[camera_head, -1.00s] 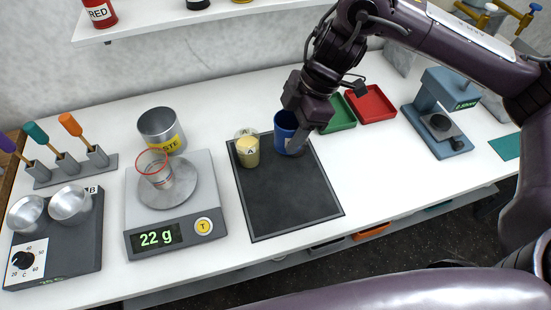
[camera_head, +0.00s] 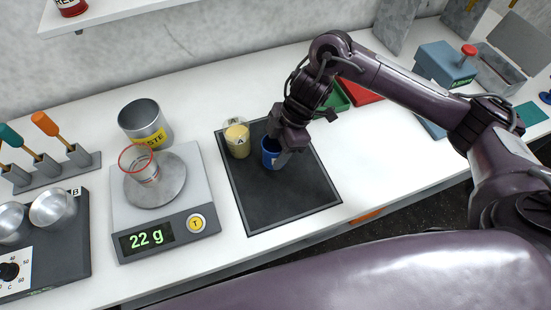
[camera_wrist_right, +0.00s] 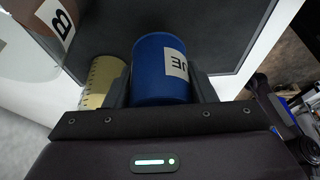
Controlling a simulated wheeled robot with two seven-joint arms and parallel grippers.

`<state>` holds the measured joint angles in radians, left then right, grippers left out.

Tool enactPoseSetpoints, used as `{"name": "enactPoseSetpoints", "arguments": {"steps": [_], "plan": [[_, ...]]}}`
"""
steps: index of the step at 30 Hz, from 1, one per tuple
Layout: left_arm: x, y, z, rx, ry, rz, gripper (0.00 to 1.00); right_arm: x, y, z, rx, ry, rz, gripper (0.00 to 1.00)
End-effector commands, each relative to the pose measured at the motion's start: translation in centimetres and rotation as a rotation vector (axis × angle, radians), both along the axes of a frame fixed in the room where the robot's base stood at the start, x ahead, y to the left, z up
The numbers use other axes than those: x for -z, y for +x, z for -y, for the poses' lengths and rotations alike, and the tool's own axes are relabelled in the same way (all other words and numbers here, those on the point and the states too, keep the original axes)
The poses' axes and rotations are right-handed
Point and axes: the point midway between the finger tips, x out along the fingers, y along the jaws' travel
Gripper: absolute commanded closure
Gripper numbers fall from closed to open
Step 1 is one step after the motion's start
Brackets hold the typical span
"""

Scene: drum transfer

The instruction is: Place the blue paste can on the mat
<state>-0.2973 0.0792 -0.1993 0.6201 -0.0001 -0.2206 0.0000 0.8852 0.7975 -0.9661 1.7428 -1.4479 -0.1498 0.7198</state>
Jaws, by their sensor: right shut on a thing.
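The blue paste can (camera_head: 270,153) is at the dark mat (camera_head: 285,201), over its upper part; it looks upright, and I cannot tell whether its base touches the mat. My right gripper (camera_head: 283,148) is shut on it. In the right wrist view the blue can (camera_wrist_right: 160,70) sits between the two fingers of the right gripper (camera_wrist_right: 160,88), with part of a white label showing. My left gripper is not in view.
A beaker of yellow stuff marked A (camera_head: 237,139) stands on the mat close left of the can. A scale reading 22 g (camera_head: 187,222) with a glass beaker (camera_head: 140,166) is further left. A waste can (camera_head: 146,124) stands behind it. The mat's front is clear.

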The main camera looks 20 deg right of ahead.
Motion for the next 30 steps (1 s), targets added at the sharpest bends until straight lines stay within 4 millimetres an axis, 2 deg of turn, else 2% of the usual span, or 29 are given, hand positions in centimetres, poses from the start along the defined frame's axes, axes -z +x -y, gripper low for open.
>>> {"name": "enactPoseSetpoints", "arguments": {"steps": [3,8,13,25,26,30], "plan": [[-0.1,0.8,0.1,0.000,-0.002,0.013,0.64,0.6,0.1,0.0,0.002,0.000,0.001,0.76],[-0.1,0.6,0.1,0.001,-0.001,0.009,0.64,2.0,0.0,0.0,0.002,0.001,-0.001,0.76],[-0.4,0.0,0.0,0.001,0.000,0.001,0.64,4.2,0.0,0.0,0.002,0.001,0.000,0.76],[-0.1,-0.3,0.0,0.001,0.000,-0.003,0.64,4.8,0.1,0.0,0.001,0.000,0.002,0.76],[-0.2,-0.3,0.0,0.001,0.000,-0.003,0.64,4.7,0.1,0.0,0.001,0.000,0.002,0.46],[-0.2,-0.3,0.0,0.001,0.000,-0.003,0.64,4.7,0.1,0.0,0.001,0.000,0.002,0.28]]}}
